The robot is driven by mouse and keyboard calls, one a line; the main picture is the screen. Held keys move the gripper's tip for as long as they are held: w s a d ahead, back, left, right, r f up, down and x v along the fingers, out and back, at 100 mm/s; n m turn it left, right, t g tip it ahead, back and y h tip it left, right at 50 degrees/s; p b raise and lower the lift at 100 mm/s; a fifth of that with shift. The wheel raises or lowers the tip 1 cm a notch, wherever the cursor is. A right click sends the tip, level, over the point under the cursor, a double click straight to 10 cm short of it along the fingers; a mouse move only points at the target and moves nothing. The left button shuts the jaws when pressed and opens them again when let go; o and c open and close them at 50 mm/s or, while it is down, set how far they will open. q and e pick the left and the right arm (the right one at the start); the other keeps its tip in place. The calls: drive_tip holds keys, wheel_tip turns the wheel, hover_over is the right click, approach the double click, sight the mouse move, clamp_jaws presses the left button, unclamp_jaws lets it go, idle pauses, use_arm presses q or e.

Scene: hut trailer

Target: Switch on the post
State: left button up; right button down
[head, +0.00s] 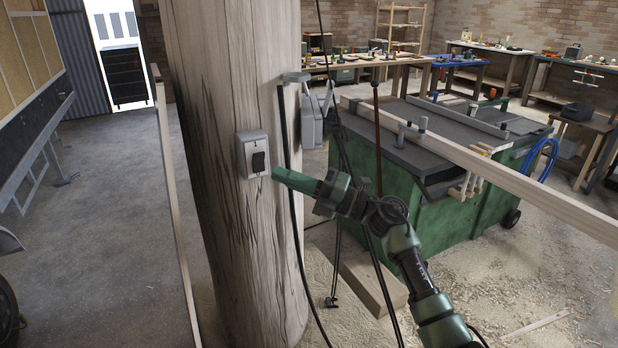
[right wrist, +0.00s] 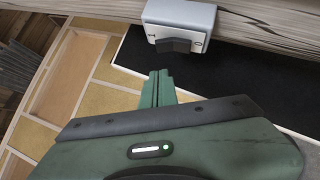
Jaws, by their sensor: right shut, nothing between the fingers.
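In the right wrist view the closed fingertips (right wrist: 158,76) are below the rocker, with a visible gap. My left gripper is not in view.
A second grey box (head: 311,122) and hanging black cables are on the post's right side. A green workbench (head: 440,195) with a long timber beam (head: 530,190) stands to the right. Open floor (head: 110,230) lies to the left.

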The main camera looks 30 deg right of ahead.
sight(262, 154)
drive_tip(key=shift+w+a+r+p, duration=0.1)
drive_tip(key=shift+w+r+p, duration=0.25)
drive_tip(key=shift+w, duration=0.65)
drive_tip(key=shift+w+a+r+p, duration=0.1)
drive_tip(key=shift+w+r, duration=0.4)
drive_tip(key=shift+w, duration=0.45)
drive_tip(key=shift+w+r+m+h+p, duration=0.3)
drive_tip(key=shift+m+h+p, duration=0.15)
drive_tip(key=shift+p, duration=0.8)
drive_tip(key=shift+f, duration=0.1)
